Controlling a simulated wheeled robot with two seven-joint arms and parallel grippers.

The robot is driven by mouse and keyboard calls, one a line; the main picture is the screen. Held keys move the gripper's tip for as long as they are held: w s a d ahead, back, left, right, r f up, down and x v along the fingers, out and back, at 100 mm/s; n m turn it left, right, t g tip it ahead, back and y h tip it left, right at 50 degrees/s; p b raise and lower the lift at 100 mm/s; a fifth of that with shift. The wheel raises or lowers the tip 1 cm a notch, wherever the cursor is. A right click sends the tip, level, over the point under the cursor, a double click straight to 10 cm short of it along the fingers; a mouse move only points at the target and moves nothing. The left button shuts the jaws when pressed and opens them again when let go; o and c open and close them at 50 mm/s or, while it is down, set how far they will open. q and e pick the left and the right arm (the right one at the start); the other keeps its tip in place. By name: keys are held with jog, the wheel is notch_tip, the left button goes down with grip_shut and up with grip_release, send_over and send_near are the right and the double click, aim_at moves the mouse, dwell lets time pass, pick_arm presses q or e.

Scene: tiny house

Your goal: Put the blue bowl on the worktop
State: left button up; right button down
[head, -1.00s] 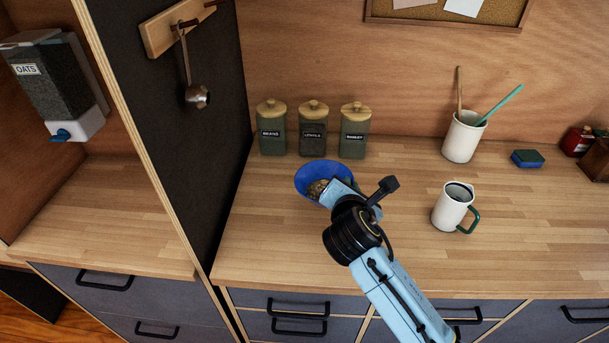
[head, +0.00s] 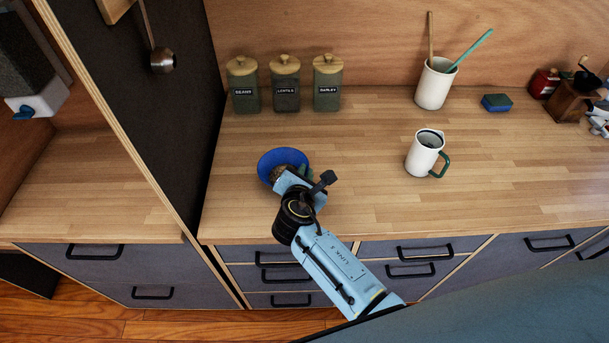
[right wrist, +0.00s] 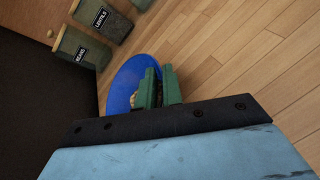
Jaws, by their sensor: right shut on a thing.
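The blue bowl (head: 283,158) is over the left part of the wooden worktop (head: 370,205), in front of the canisters. Something brownish lies inside it. My right gripper (head: 288,178) is shut on the bowl's near rim. In the right wrist view, its green fingers (right wrist: 157,88) pinch the edge of the bowl (right wrist: 125,82). The bowl looks about level. I cannot tell whether its base touches the worktop or hangs slightly above it. My left gripper is not in view.
Three green canisters (head: 285,85) stand along the back wall. A white jug (head: 425,153) with a green handle, a utensil pot (head: 435,84) and a sponge (head: 496,103) stand to the right. A dark partition (head: 165,120) bounds the left. The worktop between bowl and jug is clear.

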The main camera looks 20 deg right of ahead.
jog(key=shift+f, duration=0.35)
jog(key=c, duration=1.5)
grip_release()
jog(key=shift+c, duration=0.2)
jog(key=v, duration=1.2)
jog(key=shift+p, duration=0.4)
